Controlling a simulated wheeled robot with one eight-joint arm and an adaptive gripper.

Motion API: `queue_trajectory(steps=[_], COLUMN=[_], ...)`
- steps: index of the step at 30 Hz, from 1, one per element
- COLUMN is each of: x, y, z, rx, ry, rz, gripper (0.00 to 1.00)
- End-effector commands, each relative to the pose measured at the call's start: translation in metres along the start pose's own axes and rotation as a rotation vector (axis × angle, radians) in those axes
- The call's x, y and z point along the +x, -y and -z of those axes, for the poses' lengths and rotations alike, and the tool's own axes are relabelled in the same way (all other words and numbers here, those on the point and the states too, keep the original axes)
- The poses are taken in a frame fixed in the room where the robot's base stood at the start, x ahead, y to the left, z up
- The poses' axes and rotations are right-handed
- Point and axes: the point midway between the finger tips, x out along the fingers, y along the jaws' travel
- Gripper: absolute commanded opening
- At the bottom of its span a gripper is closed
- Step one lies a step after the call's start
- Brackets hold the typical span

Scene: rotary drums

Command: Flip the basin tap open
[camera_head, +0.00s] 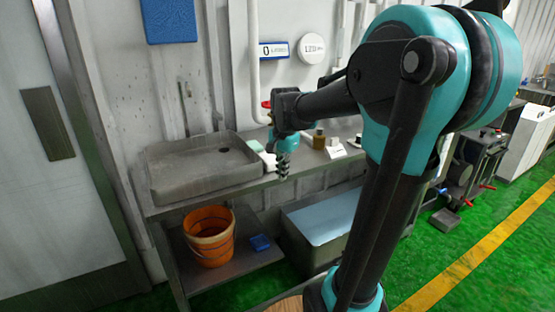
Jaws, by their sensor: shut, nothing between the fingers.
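The grey basin (160,186) is a shallow tray at the left end of the bench. A thin grey upright fitting (184,108) stands behind it against the wall. It looks like the tap, but it is too small to tell its lever position. My gripper (283,172) points down, shut and empty, just right of the basin by the bench's front edge. It is apart from the fitting. My arm comes in from the right and hides part of the bench.
A red handle (266,104) shows by the wall pipe (254,60), partly behind my arm. Small bottles and a white card (335,152) stand on the bench to the right. An orange bucket (209,238) and a blue box (260,243) are on the shelf below.

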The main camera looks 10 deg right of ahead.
Motion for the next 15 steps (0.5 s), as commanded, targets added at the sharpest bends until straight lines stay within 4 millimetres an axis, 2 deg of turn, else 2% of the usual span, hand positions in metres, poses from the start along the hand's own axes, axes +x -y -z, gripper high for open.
queue_trajectory(steps=[8,15], x=[0.047,0.101], y=[-0.049,-0.114], z=[-0.025,-0.061], rx=[-0.273,-0.612], ry=[-0.058,-0.156], rz=[0.056,0.101], gripper=[0.0,0.0])
